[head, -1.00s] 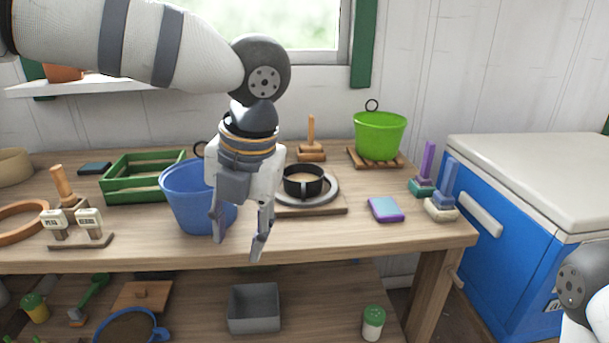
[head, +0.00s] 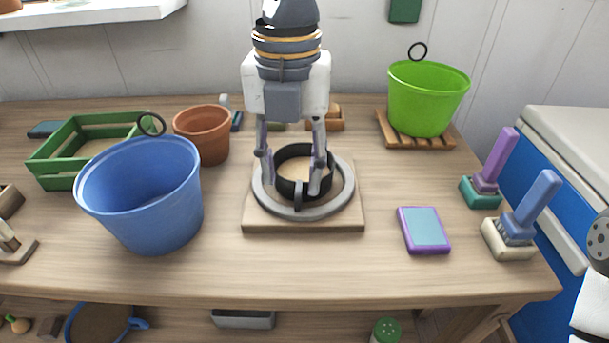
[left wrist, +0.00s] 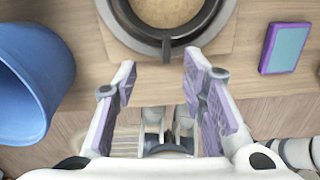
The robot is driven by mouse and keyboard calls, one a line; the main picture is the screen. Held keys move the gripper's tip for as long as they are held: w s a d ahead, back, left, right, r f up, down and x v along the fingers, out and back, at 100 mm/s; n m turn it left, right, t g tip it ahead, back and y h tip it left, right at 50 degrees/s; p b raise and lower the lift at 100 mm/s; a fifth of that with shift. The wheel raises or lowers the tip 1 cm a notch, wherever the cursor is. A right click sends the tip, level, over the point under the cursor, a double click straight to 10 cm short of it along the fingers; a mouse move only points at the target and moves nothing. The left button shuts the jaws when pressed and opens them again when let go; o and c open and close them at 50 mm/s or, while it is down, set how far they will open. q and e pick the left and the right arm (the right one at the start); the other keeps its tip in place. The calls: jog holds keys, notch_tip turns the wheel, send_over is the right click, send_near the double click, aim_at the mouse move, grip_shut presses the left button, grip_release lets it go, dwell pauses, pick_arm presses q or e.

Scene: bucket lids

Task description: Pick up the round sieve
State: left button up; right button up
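The round sieve (head: 298,196) has a dark round wall, a tan inside and a short dark handle at its front. It sits within a grey ring (head: 335,205) on a square wooden board (head: 262,222). The sieve also shows at the top of the left wrist view (left wrist: 140,43), partly cut off, with its handle toward the gripper. My left gripper (head: 293,181) points down over the sieve, open and empty, with its fingers apart. In the left wrist view the open fingers (left wrist: 160,65) are on either side of the handle's line. Contact cannot be told.
A blue bucket (head: 145,200) stands left of the board, with a terracotta pot (head: 203,133) and green crate (head: 75,145) behind. A green bucket (head: 428,98) is at back right. The table front is clear.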

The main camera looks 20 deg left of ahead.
aim_at(298, 194)
pick_arm(q)
jog(key=f, duration=0.5)
jog(key=shift+w+d+b, duration=0.15)
jog(key=shift+d+b, duration=0.2)
jog(key=shift+b, duration=0.05)
jog(key=shift+r, duration=0.1)
grip_shut()
